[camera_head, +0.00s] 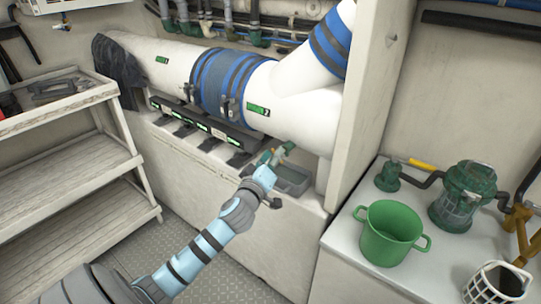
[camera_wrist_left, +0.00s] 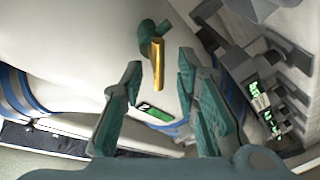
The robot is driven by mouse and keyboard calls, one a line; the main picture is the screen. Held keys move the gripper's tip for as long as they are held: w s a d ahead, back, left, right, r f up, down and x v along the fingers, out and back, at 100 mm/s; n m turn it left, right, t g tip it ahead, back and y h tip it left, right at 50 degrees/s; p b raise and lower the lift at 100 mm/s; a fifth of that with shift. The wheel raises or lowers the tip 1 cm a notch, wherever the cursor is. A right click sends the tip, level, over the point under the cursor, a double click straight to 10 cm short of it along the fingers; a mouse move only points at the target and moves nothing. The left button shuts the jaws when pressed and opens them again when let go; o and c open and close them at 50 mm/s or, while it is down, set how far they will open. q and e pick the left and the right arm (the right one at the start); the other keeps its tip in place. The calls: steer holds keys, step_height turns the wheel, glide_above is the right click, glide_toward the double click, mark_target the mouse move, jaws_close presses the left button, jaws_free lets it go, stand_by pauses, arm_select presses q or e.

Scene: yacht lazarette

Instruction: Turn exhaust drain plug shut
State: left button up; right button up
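The exhaust drain plug shows in the left wrist view as a short green body (camera_wrist_left: 154,36) with a brass handle (camera_wrist_left: 157,64) on the white exhaust pipe (camera_wrist_left: 75,60). The pipe also shows in the head view (camera_head: 300,110). My left gripper (camera_wrist_left: 160,100) is open, with one finger on each side. The handle lies ahead of the gap between the fingertips, and I see no contact. In the head view my left gripper (camera_head: 277,156) is under the pipe near its right end and hides the plug, which I cannot make out there. My right gripper is out of view.
A small grey tray (camera_head: 292,180) sits on the white ledge just below the gripper. Black brackets with green labels (camera_head: 205,125) line the pipe's underside. White shelves (camera_head: 60,150) stand left. A green pot (camera_head: 391,233) and a green strainer (camera_head: 465,195) stand right, beyond a white partition (camera_head: 370,90).

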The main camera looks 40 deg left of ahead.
arm_select(q)
steer(key=shift+w, duration=0.25)
steer(key=shift+c, duration=0.4)
